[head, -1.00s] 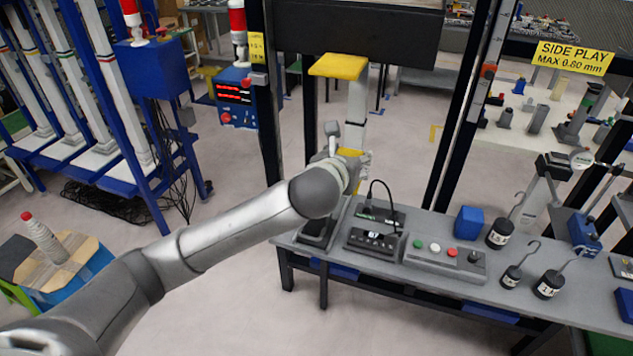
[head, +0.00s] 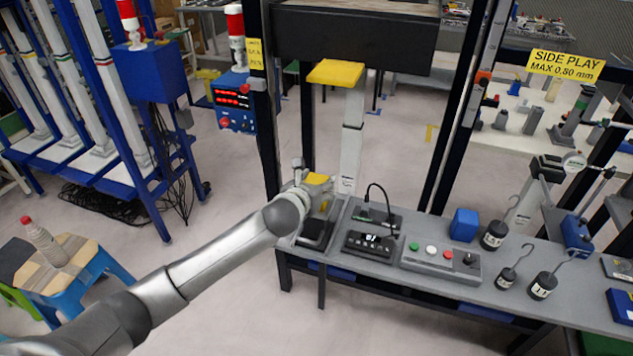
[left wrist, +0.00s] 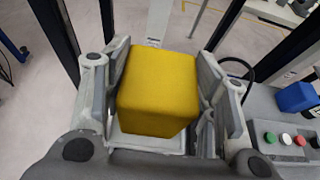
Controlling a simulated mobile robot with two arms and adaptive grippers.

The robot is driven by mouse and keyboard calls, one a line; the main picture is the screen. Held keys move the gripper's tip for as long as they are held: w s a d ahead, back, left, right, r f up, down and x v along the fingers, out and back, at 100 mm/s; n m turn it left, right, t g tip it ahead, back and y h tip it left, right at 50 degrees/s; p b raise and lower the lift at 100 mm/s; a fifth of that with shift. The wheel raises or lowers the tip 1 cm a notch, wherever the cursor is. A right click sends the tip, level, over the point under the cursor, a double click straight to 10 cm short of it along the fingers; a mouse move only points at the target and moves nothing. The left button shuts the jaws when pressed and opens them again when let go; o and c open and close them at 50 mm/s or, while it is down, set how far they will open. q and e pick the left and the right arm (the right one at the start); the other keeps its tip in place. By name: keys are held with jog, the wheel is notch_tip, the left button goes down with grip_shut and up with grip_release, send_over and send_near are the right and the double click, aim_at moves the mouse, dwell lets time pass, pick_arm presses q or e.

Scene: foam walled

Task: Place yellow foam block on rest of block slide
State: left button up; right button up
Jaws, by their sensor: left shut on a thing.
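My left gripper (head: 316,190) is shut on the yellow foam block (head: 319,179), above the left end of the grey bench. In the left wrist view the block (left wrist: 157,92) sits between the two fingers (left wrist: 160,100), its top and front faces showing. A light grey plate (left wrist: 150,144) shows just below the block there; I cannot tell whether they touch. A pale upright post (head: 351,140) with a yellow pad (head: 336,72) on top stands behind the gripper. I cannot tell for sure which part is the slide's rest. My right gripper is not in view.
On the grey bench are a black device with a cable (head: 376,215), a button box (head: 440,260), a blue block (head: 464,225) and several black hooked weights (head: 494,235). Dark frame uprights (head: 264,120) stand close to the left arm. A stool (head: 68,265) is at the left.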

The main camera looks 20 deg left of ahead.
pick_arm(q)
jog(key=shift+f, duration=0.1)
jog(key=o, duration=1)
jog(key=shift+o, duration=0.2)
jog(key=v, duration=1.2)
jog(key=shift+b, duration=0.45)
